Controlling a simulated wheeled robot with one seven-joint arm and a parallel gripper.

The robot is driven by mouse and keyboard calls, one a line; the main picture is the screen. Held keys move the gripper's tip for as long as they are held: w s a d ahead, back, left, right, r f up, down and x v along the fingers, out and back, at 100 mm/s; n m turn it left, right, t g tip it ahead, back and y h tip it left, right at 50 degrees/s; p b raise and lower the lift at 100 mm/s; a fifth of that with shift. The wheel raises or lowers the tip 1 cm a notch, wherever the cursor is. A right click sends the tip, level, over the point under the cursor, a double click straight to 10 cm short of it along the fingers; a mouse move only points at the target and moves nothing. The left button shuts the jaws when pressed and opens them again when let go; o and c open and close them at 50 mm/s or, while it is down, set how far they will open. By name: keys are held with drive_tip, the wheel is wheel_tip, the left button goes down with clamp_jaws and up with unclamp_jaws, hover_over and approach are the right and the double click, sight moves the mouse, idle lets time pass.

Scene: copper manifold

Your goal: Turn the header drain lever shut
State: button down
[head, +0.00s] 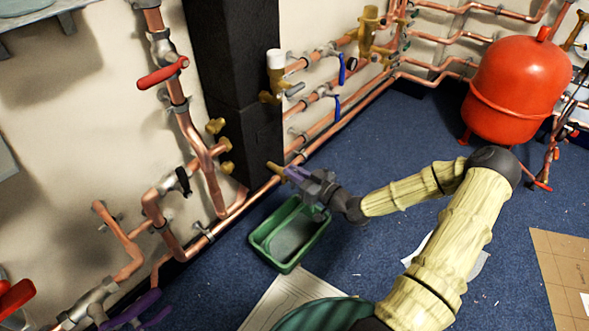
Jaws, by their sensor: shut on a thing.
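A small brass drain valve (275,168) sits on the low copper header pipe, near the foot of the black column. Its purple lever (296,172) points right, away from the pipe. My gripper (304,180) reaches in from the right and is shut on this lever. The dark jaws hide part of the lever, so its exact angle is hard to tell. A green tray (262,238) stands on the floor just below the valve and my gripper.
A black column (235,80) stands behind the valve. Pipes with a red lever (162,74) and blue levers (341,69) line the wall. Another purple handle (135,308) is at the lower left. A red tank (515,85) stands at right. Blue floor (400,130) is open between.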

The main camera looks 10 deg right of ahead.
drive_tip(key=shift+w+d+f+m+p, duration=0.35)
drive_tip(key=shift+m+p, duration=0.9)
drive_tip(key=shift+m, duration=1.5)
drive_tip(key=shift+w+d+f+m+p, duration=0.1)
drive_tip(key=shift+d+f+m+p, duration=0.35)
drive_tip(key=shift+m+p, duration=1.6)
drive_tip(key=shift+w+d+f+m+p, duration=0.15)
drive_tip(key=shift+f+m+p, duration=0.4)
drive_tip(key=shift+m, duration=2.95)
drive_tip(key=shift+f, duration=0.1)
drive_tip(key=c, duration=1.5)
unclamp_jaws()
drive_tip(key=shift+o, duration=0.2)
